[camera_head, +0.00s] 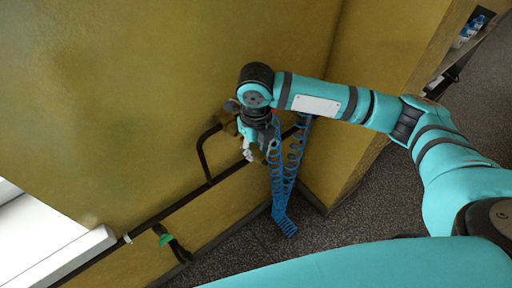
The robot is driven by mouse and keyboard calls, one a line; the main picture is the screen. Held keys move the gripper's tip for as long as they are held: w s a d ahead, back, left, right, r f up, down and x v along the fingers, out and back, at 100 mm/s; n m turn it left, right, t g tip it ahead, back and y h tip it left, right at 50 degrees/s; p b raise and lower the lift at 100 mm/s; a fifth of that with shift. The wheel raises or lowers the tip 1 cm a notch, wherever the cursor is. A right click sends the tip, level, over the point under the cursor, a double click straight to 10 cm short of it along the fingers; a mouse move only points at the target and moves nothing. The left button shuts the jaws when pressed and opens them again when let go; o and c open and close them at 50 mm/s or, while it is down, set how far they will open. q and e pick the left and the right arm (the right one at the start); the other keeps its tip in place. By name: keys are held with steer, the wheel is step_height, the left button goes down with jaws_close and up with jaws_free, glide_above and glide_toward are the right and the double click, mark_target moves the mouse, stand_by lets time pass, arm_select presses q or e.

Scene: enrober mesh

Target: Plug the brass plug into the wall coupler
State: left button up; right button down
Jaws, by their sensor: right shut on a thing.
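My right gripper (249,150) is at the wall, at the end of the arm that comes in from the right. It is shut on the end of a blue coiled hose (279,187); the brass plug there is too small and covered to make out. A black pipe branch (203,148) rises from the long wall pipe and bends right toward the gripper. A small brownish part (231,121) shows at its end, close beside my gripper; I cannot tell whether it is the wall coupler, or whether the plug touches it. My left gripper is not in view.
The blue hose hangs in coils to the dark speckled floor (346,222). A white ledge (70,258) is at far left. The yellow wall (120,90) is bare above the pipe.

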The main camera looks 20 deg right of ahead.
steer(key=shift+r, duration=0.1)
stand_by(0.3)
steer(key=shift+p, duration=0.4)
steer(key=shift+p, duration=0.45)
steer(key=shift+w+a, duration=0.25)
steer(key=shift+w, duration=0.45)
steer(key=shift+w+a, duration=0.25)
steer(key=shift+w, duration=0.4)
steer(key=shift+w+a, duration=0.25)
steer(key=shift+w, duration=0.45)
steer(key=shift+w, duration=0.2)
stand_by(0.4)
steer(key=shift+r, duration=0.1)
steer(key=shift+s+d+p, duration=0.1)
steer(key=shift+s+p, duration=0.45)
steer(key=shift+s+d+p, duration=0.35)
steer(key=shift+s+p, duration=0.05)
steer(key=shift+s, duration=0.4)
steer(key=shift+s+d+p, duration=0.1)
steer(key=shift+s+p, duration=0.2)
steer(key=shift+p, duration=0.05)
